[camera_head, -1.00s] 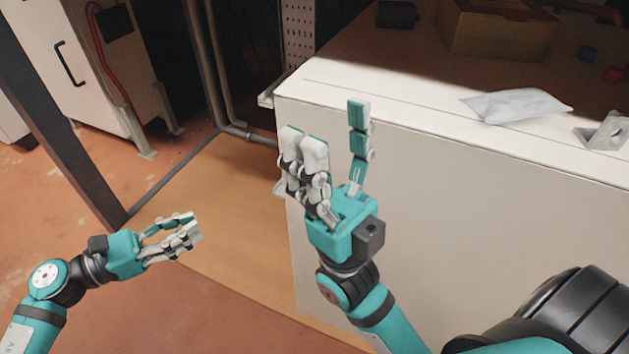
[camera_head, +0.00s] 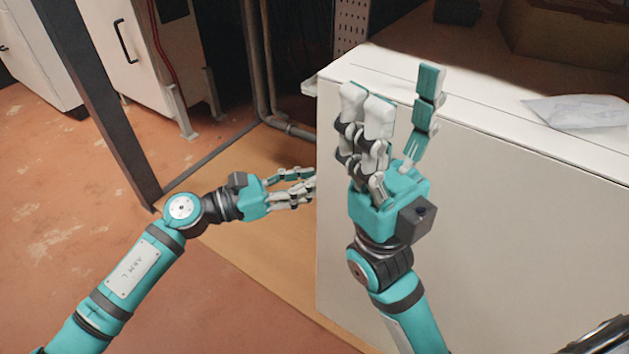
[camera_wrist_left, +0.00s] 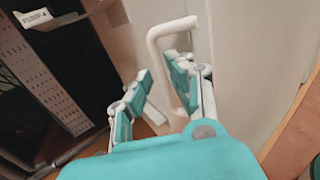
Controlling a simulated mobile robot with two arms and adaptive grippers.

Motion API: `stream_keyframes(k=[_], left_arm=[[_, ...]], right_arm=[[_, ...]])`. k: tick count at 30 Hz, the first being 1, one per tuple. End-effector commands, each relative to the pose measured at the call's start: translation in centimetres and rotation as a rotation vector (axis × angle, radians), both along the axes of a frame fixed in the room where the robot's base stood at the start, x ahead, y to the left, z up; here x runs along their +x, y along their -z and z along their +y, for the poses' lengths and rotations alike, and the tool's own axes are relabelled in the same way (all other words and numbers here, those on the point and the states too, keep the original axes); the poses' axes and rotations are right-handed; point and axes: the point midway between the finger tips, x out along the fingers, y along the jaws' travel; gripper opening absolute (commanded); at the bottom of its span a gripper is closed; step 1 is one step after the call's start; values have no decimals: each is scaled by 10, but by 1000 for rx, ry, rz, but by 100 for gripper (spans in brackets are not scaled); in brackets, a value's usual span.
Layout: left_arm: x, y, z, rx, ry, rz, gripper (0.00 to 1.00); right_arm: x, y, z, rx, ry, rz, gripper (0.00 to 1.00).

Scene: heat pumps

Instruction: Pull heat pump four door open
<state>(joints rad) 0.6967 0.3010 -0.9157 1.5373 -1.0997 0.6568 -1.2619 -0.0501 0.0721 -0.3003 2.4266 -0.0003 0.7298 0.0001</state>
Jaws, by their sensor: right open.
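The white door panel (camera_wrist_left: 245,60) with a looped white handle (camera_wrist_left: 157,55) fills the middle of the left wrist view. A small label with a 4 (camera_wrist_left: 36,18) shows at its upper left. My left gripper (camera_head: 310,182) is beside the left edge of the white unit (camera_head: 480,220), whose handle is hidden in the head view. In the left wrist view its fingers (camera_wrist_left: 172,90) are apart, with the handle between them; contact is unclear. My right gripper (camera_head: 395,85) is open and empty, fingers up, in front of the white unit.
A dark post (camera_head: 100,110) stands at the left, with a white cabinet with a black handle (camera_head: 126,42) behind it. Pipes (camera_head: 258,70) run beside the unit. A pale packet (camera_head: 580,112) lies on top. Open floor (camera_head: 60,220) lies to the left.

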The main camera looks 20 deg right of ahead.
Motion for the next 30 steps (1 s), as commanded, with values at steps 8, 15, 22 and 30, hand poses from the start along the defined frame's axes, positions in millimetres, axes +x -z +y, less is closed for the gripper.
stream_keyframes(k=[8, 15, 22, 30], left_arm=[[2, 0, -20, 0, 0, 0, 20], [2, 0, -20, 0, 0, 1, 20], [2, 0, -20, 0, 0, 1, 0], [2, 0, -20, 0, 0, 1, 0]], right_arm=[[-1, -4, 1, -2, 1, -20, 52], [-3, -7, 0, 0, 0, -27, 52], [-3, -6, 0, 0, 0, -24, 52], [-1, -4, 0, -1, 1, -17, 52]])
